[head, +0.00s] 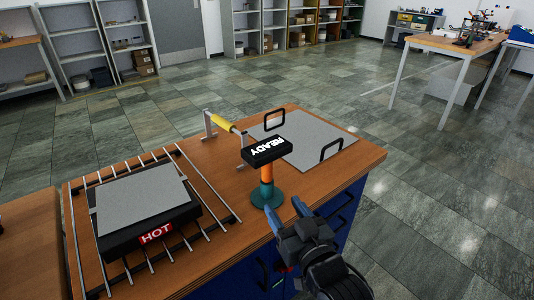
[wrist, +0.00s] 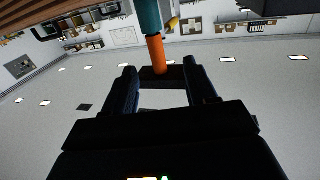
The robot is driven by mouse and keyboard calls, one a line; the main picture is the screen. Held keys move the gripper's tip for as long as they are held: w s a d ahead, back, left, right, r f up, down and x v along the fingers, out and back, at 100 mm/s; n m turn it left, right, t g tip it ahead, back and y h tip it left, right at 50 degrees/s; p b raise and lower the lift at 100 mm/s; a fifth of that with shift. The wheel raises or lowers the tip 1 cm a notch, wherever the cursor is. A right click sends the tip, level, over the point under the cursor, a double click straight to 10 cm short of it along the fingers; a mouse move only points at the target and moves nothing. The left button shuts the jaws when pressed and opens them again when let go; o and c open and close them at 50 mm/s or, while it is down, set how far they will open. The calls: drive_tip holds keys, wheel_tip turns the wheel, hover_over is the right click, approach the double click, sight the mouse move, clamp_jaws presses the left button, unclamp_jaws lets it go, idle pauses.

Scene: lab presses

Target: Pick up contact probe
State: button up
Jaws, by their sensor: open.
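The contact probe appears to be the upright device with a black READY head (head: 267,151), an orange stem (head: 267,192) and a round teal base. It stands near the front edge of the wooden bench (head: 225,262). My gripper (head: 284,207) is open and empty, just right of and in front of the teal base. In the wrist view the teal part (wrist: 149,17) and orange stem (wrist: 156,54) come down from the top towards my gripper (wrist: 161,72). The dark head (wrist: 162,77) shows between the fingers, apparently beyond them. No contact is visible.
A black HOT unit (head: 155,236) with a grey plate (head: 140,206) sits on a rail rack at the left. A yellow-handled bar (head: 219,124) stands behind the probe. A grey plate with black handles (head: 312,140) lies at the back right. The bench's right front corner is clear.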

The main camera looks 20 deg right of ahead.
sight(269, 168)
drive_tip(key=w+r, duration=0.2)
drive_tip(key=w, duration=0.1)
drive_tip(key=w+r, duration=0.1)
drive_tip(key=w, duration=0.1)
drive_tip(key=shift+w+d, duration=0.25)
drive_tip(key=w, duration=0.2)
drive_tip(key=w+p, duration=0.1)
drive_tip(key=w, duration=0.4)
drive_tip(key=shift+w+d+p, duration=0.1)
drive_tip(key=shift+d+p, duration=0.2)
drive_tip(key=shift+r, duration=0.1)
clamp_jaws()
